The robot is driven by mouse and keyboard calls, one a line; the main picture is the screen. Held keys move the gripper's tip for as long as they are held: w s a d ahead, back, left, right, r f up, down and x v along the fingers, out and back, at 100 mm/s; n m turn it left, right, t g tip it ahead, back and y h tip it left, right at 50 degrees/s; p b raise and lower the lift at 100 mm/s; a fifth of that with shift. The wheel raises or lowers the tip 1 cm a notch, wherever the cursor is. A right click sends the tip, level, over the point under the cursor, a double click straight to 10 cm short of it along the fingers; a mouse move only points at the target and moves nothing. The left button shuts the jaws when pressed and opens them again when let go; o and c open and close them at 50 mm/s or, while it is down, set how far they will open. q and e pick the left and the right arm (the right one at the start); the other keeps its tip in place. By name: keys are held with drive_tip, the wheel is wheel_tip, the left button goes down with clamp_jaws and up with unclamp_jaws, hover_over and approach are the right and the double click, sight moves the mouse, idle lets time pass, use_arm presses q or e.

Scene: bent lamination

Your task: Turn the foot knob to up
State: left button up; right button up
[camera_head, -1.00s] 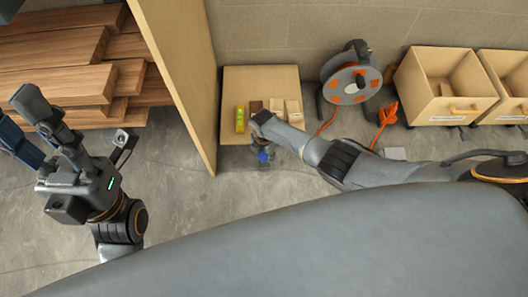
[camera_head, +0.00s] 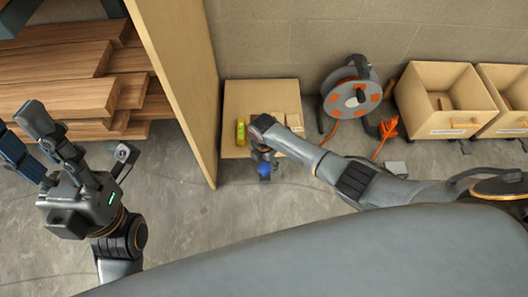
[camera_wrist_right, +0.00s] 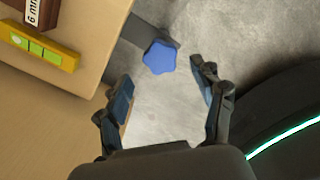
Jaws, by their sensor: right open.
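The blue star-shaped foot knob (camera_wrist_right: 160,56) sits on a dark arm beside the wooden board's edge in the right wrist view. It shows as a small blue spot in the head view (camera_head: 264,169), below the board. My right gripper (camera_wrist_right: 163,76) is open and empty; the knob lies just past its fingertips, roughly centred between them, and I see no contact. In the head view the right gripper (camera_head: 262,152) is small and partly hidden by its own wrist. My left gripper (camera_head: 27,132) is open and empty at the left, far from the knob.
A wooden board (camera_head: 240,95) carries a yellow-green level (camera_head: 241,132) and small blocks (camera_head: 292,121). A tall wooden panel (camera_head: 180,90) stands left of it, with stacked planks (camera_head: 65,98) beyond. A cable reel (camera_head: 351,99) and open boxes (camera_head: 437,112) stand right. Grey floor lies in front.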

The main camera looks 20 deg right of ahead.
sight(264, 169)
wheel_tip(264, 169, up, 7)
drive_tip(key=shift+s+a, duration=0.15)
drive_tip(key=shift+s, duration=0.05)
idle(0.6)
